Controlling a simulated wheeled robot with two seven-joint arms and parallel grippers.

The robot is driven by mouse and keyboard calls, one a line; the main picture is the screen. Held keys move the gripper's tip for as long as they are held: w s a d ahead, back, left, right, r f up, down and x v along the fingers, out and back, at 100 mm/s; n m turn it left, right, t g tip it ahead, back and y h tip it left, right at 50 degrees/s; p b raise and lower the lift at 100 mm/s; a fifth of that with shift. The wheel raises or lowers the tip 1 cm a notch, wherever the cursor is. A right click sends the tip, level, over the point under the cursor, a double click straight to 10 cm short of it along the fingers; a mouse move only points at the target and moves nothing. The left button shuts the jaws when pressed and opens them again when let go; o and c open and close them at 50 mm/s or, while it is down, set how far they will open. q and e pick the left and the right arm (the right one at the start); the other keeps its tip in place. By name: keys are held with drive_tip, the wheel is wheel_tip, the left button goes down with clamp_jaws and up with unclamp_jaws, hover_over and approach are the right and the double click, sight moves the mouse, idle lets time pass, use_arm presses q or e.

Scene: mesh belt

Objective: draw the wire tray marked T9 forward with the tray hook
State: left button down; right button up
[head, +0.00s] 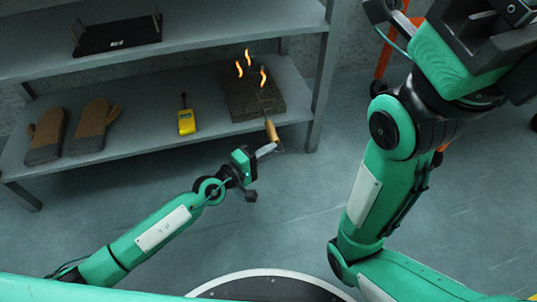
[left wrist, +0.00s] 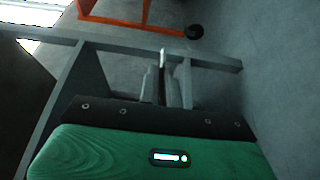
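A dark, blocky tray (head: 240,108) with orange flames (head: 262,76) above it sits at the right end of the lower shelf. I cannot read a T9 mark on it. A tool with a brown handle (head: 272,131), probably the tray hook, has a thin shaft reaching up over the tray's front; whether it catches the tray is unclear. My left gripper (head: 268,149) is at the handle's lower end, in front of the shelf. In the left wrist view its fingers (left wrist: 161,85) are close together with a narrow dark thing between them.
A yellow handheld device (head: 186,122) and brown and grey mitts (head: 90,127) lie on the lower shelf (head: 150,138). A black flat rack (head: 117,33) with a small label is on the upper shelf. A grey shelf post (head: 322,90) stands right of the tray. The floor in front is clear.

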use_arm(q)
drive_tip(key=shift+w+a+b, duration=0.2)
drive_tip(key=shift+w+b, duration=0.25)
drive_tip(key=shift+w, duration=0.2)
drive_tip(key=shift+w+a+b, duration=0.25)
drive_tip(key=shift+w+b, duration=0.15)
drive_tip(key=shift+w, duration=0.25)
drive_tip(key=shift+w+a+b, duration=0.2)
drive_tip(key=shift+w+b, duration=0.25)
drive_tip(key=shift+w, duration=0.2)
